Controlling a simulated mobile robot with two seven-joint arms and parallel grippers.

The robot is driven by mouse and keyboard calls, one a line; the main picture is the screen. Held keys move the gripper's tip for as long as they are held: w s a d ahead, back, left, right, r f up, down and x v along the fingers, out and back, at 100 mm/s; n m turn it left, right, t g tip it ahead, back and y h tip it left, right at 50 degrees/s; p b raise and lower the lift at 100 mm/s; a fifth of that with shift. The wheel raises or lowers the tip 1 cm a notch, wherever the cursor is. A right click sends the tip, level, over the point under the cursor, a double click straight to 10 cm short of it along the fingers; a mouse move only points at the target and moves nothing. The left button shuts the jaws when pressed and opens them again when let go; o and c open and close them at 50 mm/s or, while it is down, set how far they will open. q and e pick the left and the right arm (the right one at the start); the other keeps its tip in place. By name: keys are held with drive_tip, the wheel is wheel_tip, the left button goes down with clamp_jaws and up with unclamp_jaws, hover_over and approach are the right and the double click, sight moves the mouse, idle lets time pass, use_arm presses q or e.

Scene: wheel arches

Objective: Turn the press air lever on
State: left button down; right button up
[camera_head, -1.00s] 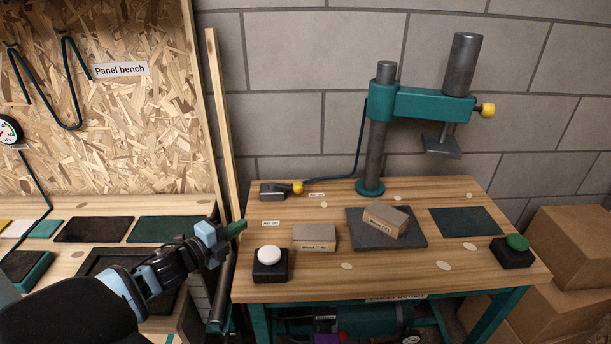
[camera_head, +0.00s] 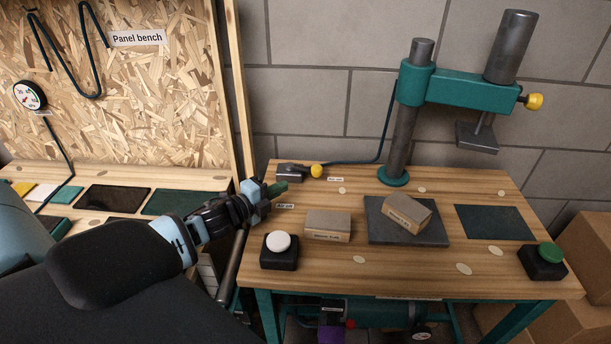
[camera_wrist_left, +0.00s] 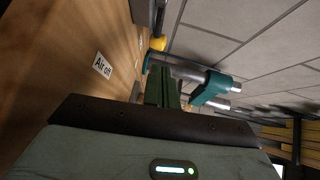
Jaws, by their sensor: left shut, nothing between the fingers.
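The press air lever (camera_head: 298,171) is a short grey lever with a yellow knob (camera_head: 316,171), at the back left of the press bench. Its knob points right, beside a small label (camera_head: 335,179); another label (camera_head: 285,206), apparently "Air off", lies in front. My left gripper (camera_head: 279,188) is shut and empty, just in front of the lever and apart from it. In the left wrist view the shut green fingers (camera_wrist_left: 163,87) point toward the yellow knob (camera_wrist_left: 158,43), with a label (camera_wrist_left: 103,65) at left. My right gripper is not in view.
A white button box (camera_head: 279,250), two tan blocks (camera_head: 328,226) (camera_head: 407,211) and a green button box (camera_head: 543,261) are on the bench. The press column (camera_head: 402,140) stands behind. A wooden post (camera_head: 240,95) is left of the lever.

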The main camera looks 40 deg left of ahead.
sight(313, 170)
use_arm(q)
drive_tip(key=x, duration=1)
idle(0.3)
drive_tip(key=shift+w+d+n+y, duration=0.2)
drive_tip(key=shift+w+n+y, duration=0.25)
drive_tip(key=shift+n+y, duration=0.45)
drive_tip(key=shift+w+b, duration=0.35)
drive_tip(key=shift+w, duration=0.15)
drive_tip(key=shift+s+a+r+p, duration=0.1)
drive_tip(key=shift+s+r+p, duration=0.1)
drive_tip(key=shift+s, duration=1.1)
drive_tip(key=shift+s+r+p, duration=0.1)
drive_tip(key=shift+s+r, duration=0.05)
drive_tip(key=shift+s, duration=1.15)
drive_tip(key=shift+s+a+r+p, duration=0.1)
drive_tip(key=shift+s+r, duration=0.1)
drive_tip(key=shift+s, duration=1.1)
drive_tip(key=shift+f, duration=0.1)
